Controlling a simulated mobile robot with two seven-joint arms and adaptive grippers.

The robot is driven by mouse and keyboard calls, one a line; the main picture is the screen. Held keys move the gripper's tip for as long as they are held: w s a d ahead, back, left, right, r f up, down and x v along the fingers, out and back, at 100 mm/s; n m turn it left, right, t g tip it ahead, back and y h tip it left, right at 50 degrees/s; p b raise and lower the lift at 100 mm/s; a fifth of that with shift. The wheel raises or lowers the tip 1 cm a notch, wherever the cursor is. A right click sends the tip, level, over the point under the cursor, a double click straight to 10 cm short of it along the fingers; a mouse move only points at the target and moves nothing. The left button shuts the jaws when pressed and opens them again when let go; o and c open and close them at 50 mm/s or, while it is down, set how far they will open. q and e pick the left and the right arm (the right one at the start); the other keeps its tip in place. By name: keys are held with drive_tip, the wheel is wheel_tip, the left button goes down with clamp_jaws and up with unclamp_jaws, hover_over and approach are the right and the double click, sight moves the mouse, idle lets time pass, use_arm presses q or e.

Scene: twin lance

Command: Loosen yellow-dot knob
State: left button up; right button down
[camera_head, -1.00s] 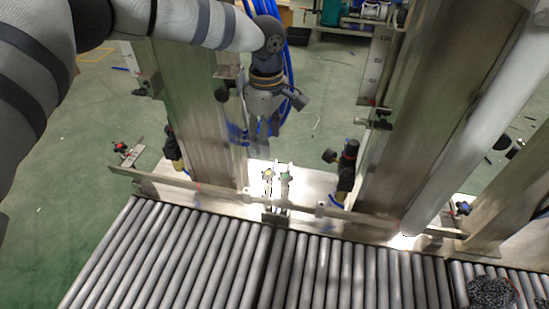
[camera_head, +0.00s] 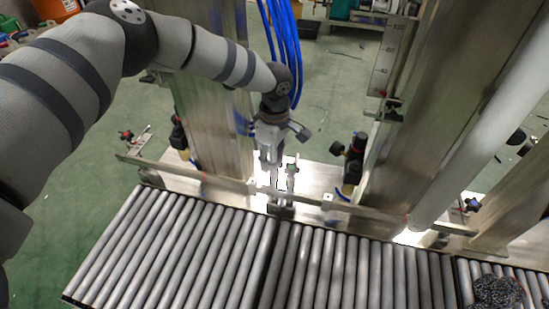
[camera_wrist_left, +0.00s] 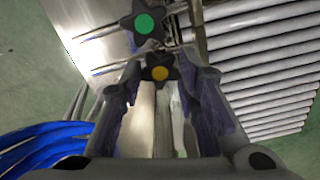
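The yellow-dot knob (camera_wrist_left: 160,73) is a black star-shaped knob with an orange-yellow centre. In the left wrist view it sits between the tips of my left gripper (camera_wrist_left: 168,78), whose fingers stand apart on either side of it. Whether they touch it I cannot tell. In the head view my left gripper (camera_head: 271,163) points down over the lit bracket and hides this knob. My right gripper is out of view.
A roller conveyor (camera_head: 180,245) lies in front of the knobs, with a metal rail (camera_head: 225,182) along its far edge. Steel posts (camera_head: 215,120) stand left and right. Blue hoses (camera_head: 283,45) hang behind the left wrist. A black valve (camera_head: 354,160) stands to the right.

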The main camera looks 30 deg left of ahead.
use_arm(q)
drive_tip(key=shift+n, duration=0.8)
drive_tip(key=o, duration=1.2)
drive_tip(key=shift+c, duration=0.2)
wheel_tip(320, 180, up, 12)
